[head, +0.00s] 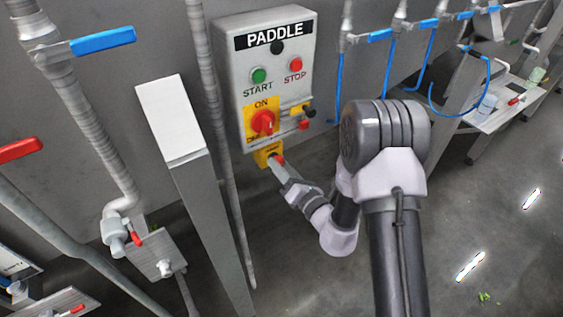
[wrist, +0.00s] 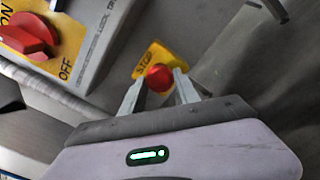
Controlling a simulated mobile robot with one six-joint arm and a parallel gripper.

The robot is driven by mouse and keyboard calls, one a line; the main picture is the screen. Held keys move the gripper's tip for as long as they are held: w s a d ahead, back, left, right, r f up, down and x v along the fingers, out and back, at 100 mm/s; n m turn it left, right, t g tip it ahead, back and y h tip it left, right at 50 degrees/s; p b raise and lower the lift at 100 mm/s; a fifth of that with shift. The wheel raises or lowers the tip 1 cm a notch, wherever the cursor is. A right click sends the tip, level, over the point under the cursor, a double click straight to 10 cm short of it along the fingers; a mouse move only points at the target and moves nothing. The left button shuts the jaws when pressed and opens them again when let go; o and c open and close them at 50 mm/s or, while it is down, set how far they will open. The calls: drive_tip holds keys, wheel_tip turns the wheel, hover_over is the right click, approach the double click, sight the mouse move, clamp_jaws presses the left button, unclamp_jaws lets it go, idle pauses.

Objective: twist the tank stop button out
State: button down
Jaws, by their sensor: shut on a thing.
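The tank stop button is a red mushroom knob (wrist: 159,77) on a yellow plate (wrist: 177,52) marked STOP in the wrist view. In the head view its yellow plate (head: 266,153) sits just below the paddle control box, and part of the red knob (head: 279,160) shows at my fingertips. My gripper (wrist: 160,84) is shut on the red knob, one finger on each side. In the head view my gripper (head: 281,168) reaches up to the plate from the lower right. The fingers hide part of the knob and plate.
The grey PADDLE box (head: 240,100) above carries green START (head: 259,75) and red STOP (head: 295,64) buttons and a red rotary switch (head: 263,122) on yellow. A grey post (head: 200,190) and pipe stand left. Open floor (head: 470,220) lies right.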

drive_tip(key=shift+r+m+p, duration=0.1)
drive_tip(key=shift+m+p, duration=0.45)
drive_tip(key=shift+m, duration=0.35)
drive_tip(key=c, duration=0.9)
unclamp_jaws()
drive_tip(key=shift+w, duration=0.1)
drive_tip(key=shift+p+v, duration=0.85)
drive_tip(key=shift+v, duration=7.85)
